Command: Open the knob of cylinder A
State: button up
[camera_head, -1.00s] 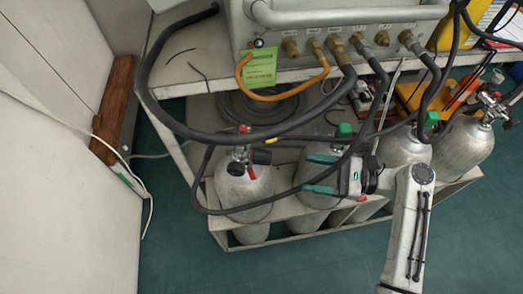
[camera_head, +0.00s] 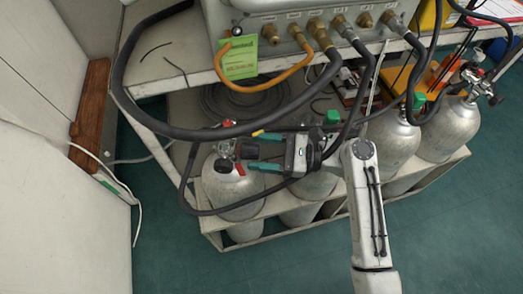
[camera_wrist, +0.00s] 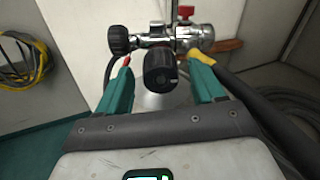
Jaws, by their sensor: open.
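The leftmost grey cylinder (camera_head: 235,190) stands in the rack with a chrome valve on top. No letter is readable on it, so I cannot tell whether it is cylinder A. My gripper (camera_head: 249,151) is open, its two teal fingers pointing left at this valve. In the wrist view, a black knob (camera_wrist: 160,70) faces me between the open fingers (camera_wrist: 160,62), with visible room on both sides. A second black knob (camera_wrist: 119,40) sits at the valve's left end, and a red knob (camera_wrist: 186,12) is on top at the right.
A thick black hose (camera_head: 185,130) loops over the rack and passes close to my gripper. A grey panel box (camera_head: 290,25) with brass fittings stands above. More cylinders (camera_head: 448,130) stand at right. A yellow fitting (camera_wrist: 202,56) is beside the right finger. The green floor (camera_head: 300,265) in front is clear.

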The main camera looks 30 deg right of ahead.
jog(key=c, duration=1.1)
jog(key=shift+o, duration=0.2)
jog(key=shift+a, duration=0.1)
